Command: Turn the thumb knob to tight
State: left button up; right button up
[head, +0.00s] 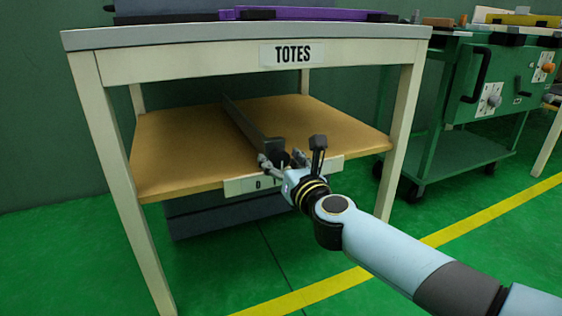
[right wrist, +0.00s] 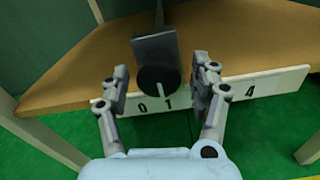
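The thumb knob (right wrist: 158,80) is a round black knob on the front end of a dark bar (right wrist: 155,45). A short pale mark on its face points almost straight down, near the "1" on the white scale strip (right wrist: 265,84). In the head view the bar (head: 250,122) lies along the wooden shelf, and the knob is partly hidden by my gripper. My right gripper (right wrist: 160,88) is open, one finger on each side of the knob, with a visible gap on both sides. My left gripper is not in view.
The shelf (head: 180,150) sits under a table top with a "TOTES" label (head: 292,54). Pale table legs (head: 402,130) stand either side of my arm's reach. A green cart (head: 470,110) stands to the right. The green floor in front is clear.

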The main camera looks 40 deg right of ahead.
jog(key=v, duration=1.2)
jog(key=shift+a, duration=0.1)
